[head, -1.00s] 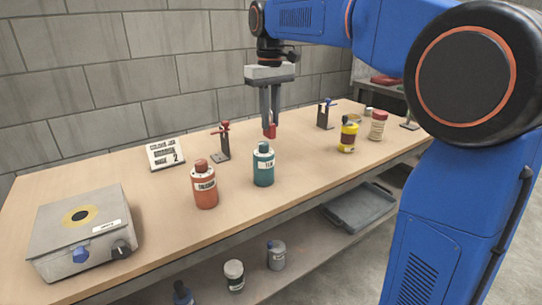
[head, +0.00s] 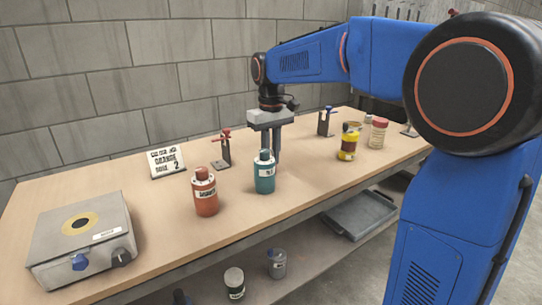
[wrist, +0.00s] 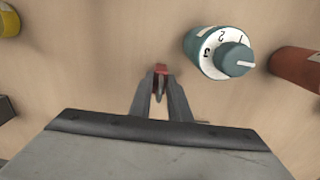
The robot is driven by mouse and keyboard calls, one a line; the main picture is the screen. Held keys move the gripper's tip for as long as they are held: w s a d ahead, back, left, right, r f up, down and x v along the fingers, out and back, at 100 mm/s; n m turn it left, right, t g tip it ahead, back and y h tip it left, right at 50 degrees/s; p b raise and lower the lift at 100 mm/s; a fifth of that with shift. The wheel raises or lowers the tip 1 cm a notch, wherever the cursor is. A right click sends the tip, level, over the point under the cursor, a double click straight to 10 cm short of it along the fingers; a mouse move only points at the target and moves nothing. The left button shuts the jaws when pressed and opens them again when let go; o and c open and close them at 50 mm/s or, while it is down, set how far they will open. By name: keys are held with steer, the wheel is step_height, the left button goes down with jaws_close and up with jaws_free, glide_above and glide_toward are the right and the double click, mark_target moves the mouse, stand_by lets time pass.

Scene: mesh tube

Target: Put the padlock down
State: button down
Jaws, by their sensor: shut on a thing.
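My gripper (head: 277,162) is lowered to just above the wooden bench (head: 130,205), right behind and beside a teal bottle (head: 264,176). In the wrist view its fingers (wrist: 160,88) are shut on a small red padlock (wrist: 160,69), which shows at their tips. The padlock is hidden in the head view. I cannot tell whether it touches the bench. The teal bottle, with a numbered dial cap (wrist: 218,52), stands upright close to the right of the fingers in the wrist view, apart from them.
An orange bottle (head: 205,195) stands left of the teal one. A bracket with a red piece (head: 224,150) and a sign (head: 166,161) stand behind. A bracket with a blue piece (head: 325,122), a yellow bottle (head: 348,145) and a grey box (head: 82,240) are farther off. Bare bench lies between.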

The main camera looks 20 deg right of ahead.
steer(key=c, duration=1.7)
jaws_free()
steer(key=shift+f, duration=0.1)
steer(key=shift+o, duration=0.2)
step_height(320, 180, up, 12)
steer(key=shift+r, duration=0.15)
